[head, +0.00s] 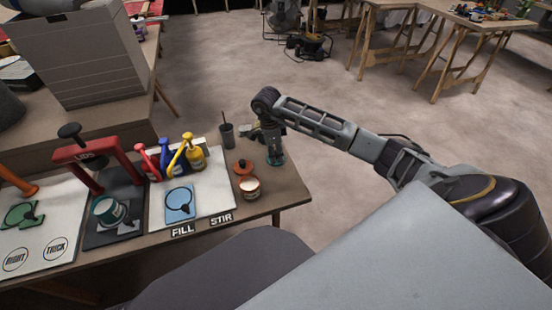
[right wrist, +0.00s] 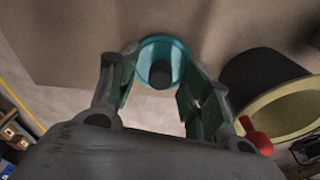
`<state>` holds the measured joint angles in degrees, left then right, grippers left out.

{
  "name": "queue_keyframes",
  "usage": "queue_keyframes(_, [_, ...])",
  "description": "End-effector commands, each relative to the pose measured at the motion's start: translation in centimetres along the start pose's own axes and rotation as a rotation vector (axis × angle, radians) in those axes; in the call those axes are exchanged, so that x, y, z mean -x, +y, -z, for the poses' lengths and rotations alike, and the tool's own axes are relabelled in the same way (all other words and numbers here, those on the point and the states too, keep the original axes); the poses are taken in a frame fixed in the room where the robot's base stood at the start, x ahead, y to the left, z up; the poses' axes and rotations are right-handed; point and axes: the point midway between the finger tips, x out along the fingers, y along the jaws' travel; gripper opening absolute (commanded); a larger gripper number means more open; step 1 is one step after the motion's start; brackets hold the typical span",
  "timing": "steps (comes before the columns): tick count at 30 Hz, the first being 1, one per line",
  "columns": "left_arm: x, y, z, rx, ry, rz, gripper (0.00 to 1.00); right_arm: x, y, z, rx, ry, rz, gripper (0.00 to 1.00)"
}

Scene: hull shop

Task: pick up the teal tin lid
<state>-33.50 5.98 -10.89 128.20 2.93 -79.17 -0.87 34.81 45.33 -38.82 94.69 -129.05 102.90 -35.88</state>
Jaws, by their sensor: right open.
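The teal tin lid (right wrist: 178,52) is a round teal disc with a dark knob in its middle, lying on the table. In the head view only part of it (head: 277,161) shows, at the table's right end under my right gripper (head: 272,151). The right gripper points down and is open, with its fingers on either side of the lid's knob in the right wrist view. I cannot tell whether the fingers touch the lid. My left gripper is not in view.
An orange lid (head: 243,167) and an open tin (head: 250,188) stand just left of the gripper. A dark cup (head: 227,136) stands behind them. Red, blue and yellow (head: 196,158) pump bottles, a teal tin (head: 108,210) and a red press frame (head: 97,153) are further left.

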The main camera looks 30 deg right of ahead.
Motion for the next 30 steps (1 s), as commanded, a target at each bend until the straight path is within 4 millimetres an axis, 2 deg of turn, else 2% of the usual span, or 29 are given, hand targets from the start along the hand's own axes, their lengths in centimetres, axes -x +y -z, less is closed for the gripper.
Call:
queue_keyframes(16, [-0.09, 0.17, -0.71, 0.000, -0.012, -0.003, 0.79, -0.31, -0.05, 0.01, 0.000, -0.001, 0.001, 0.48])
queue_keyframes(25, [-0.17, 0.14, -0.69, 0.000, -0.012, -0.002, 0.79, -0.31, -0.05, 0.02, 0.000, 0.000, 0.001, 0.09])
queue_keyframes(30, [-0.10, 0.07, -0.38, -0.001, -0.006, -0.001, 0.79, -0.31, -0.05, 0.02, 0.000, 0.000, 0.001, 0.09])
